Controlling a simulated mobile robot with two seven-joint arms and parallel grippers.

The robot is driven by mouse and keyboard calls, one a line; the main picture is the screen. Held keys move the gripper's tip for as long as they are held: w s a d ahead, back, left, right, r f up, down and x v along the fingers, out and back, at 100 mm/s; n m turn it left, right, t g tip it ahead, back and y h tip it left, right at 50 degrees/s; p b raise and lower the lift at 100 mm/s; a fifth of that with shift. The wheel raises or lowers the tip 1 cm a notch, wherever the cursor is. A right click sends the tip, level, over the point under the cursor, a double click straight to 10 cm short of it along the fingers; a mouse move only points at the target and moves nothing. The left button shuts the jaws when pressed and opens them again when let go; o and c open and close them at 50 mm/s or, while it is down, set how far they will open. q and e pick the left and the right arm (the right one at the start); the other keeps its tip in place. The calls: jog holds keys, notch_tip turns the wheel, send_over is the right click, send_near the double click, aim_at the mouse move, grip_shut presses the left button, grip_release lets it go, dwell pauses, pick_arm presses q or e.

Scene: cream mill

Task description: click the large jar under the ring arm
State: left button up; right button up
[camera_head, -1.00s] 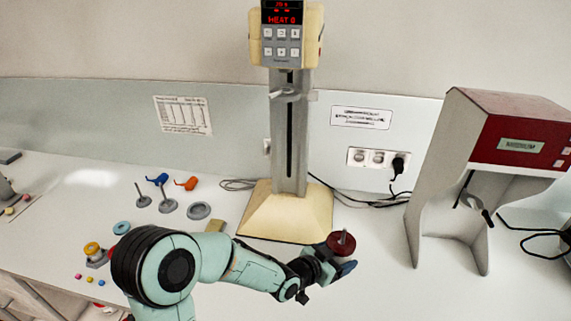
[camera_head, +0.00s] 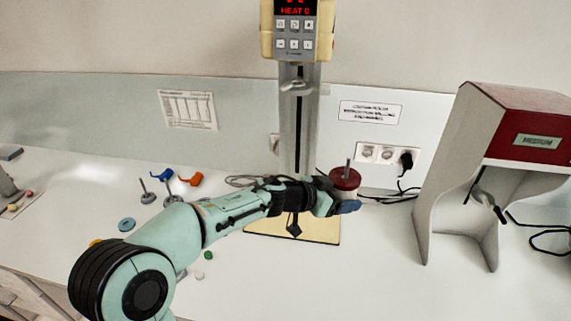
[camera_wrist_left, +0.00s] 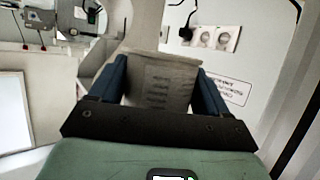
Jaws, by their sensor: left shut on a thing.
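The large jar (camera_head: 345,179) has a dark red lid with a grey shaft standing up from it and a pale body. My left gripper (camera_head: 338,204) is shut on the jar and holds it upright, in front of and right of the column, seemingly above the bench. In the left wrist view, the jar's pale labelled side (camera_wrist_left: 163,82) sits between the two blue fingers (camera_wrist_left: 163,95). A small grey arm (camera_head: 294,87) sticks out from the mill's column (camera_head: 299,130), higher than the jar. I cannot make out its ring shape. My right gripper is not in view.
The mill's cream base (camera_head: 322,230) is partly hidden by my left arm. A red and grey machine (camera_head: 440,200) stands at the right, with black cables near it. The bench front right is clear.

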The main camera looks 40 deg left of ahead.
pick_arm(q)
jog(key=s+a+r+b, duration=0.1)
jog(key=s+a+r, duration=0.75)
jog(key=a, duration=0.25)
jog(key=w+a+p, duration=0.1)
jog(key=w+a, duration=0.5)
jog(key=w, duration=0.6)
jog(key=shift+w+a+r+n+y+p, duration=0.15)
jog(key=shift+a+n+y+p, duration=0.05)
jog(key=shift+n+y+p, duration=0.2)
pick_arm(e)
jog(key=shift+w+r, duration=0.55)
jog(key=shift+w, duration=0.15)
pick_arm(q)
jog(key=shift+r, duration=0.2)
jog(key=shift+r, duration=1.3)
jog(key=shift+r, duration=0.15)
jog(key=shift+r, duration=0.9)
